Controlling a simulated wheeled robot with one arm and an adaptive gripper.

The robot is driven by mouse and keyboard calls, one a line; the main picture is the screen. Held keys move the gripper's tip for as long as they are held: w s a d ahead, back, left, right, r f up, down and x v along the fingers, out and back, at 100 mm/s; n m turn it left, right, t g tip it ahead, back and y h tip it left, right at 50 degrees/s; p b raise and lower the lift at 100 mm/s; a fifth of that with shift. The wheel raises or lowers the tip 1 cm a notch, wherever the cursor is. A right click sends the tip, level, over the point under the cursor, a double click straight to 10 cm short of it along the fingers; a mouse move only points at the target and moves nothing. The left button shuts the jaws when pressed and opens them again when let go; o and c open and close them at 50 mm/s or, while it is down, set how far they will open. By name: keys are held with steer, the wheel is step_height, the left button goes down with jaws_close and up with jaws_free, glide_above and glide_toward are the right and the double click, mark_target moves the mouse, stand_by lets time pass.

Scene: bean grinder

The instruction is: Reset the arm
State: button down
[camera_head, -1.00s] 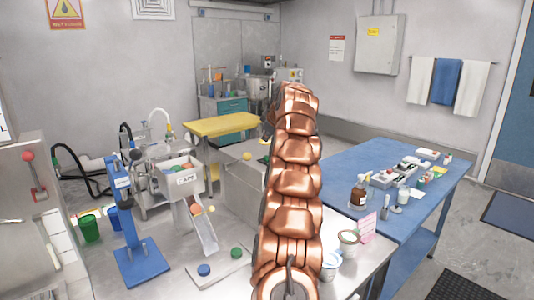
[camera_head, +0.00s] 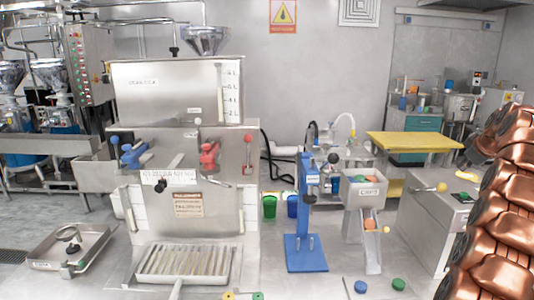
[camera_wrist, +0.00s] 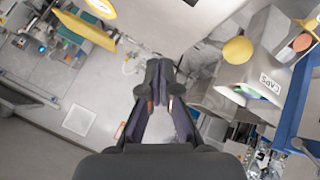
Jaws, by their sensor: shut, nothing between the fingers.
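My copper-coloured arm runs up the right edge of the head view, partly cut off by the frame. My gripper (camera_wrist: 158,75) shows in the wrist view with its two dark fingers together at the tips and nothing between them. It hangs free in the air, and no thing touches it. The wrist picture is strongly tilted. The caps hopper (camera_wrist: 262,88), holding coloured caps, lies to the right of the fingers there. In the head view, I cannot make out the fingertips clearly.
A steel dispensing machine (camera_head: 180,105) with blue and red valves stands at the left middle. A blue stand (camera_head: 305,252) and the caps hopper (camera_head: 365,190) stand right of it on the steel bench. A yellow table (camera_head: 415,142) is behind. Loose blue and green caps lie in front.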

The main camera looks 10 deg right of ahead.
steer(key=a+f+g+y, duration=0.2)
steer(key=a+y, duration=0.1)
steer(key=a, duration=1.9)
steer(key=s+a+f+m+g+y, duration=0.1)
steer(key=s+a+f, duration=0.1)
steer(key=s+a, duration=0.45)
steer(key=s+a+f+g+y, duration=0.1)
steer(key=s+a+f, duration=0.15)
steer(key=a, duration=0.65)
steer(key=s+a+f+m+g, duration=0.1)
steer(key=s+a+f+g, duration=0.1)
steer(key=s+a, duration=0.4)
steer(key=s+a+f+g, duration=0.1)
steer(key=s+a+f, duration=0.25)
steer(key=s, duration=0.45)
steer(key=s+a+f+m+g+h, duration=0.1)
steer(key=s+f, duration=0.3)
steer(key=s, duration=0.6)
steer(key=s+a+f+m+g, duration=0.1)
steer(key=s+f, duration=0.3)
steer(key=s, duration=0.7)
steer(key=shift+s+a+g+h, duration=0.3)
steer(key=shift+a+g+h, duration=0.15)
steer(key=shift+a, duration=0.3)
steer(key=c, duration=1.9)
jaws_free()
steer(key=shift+f, duration=0.1)
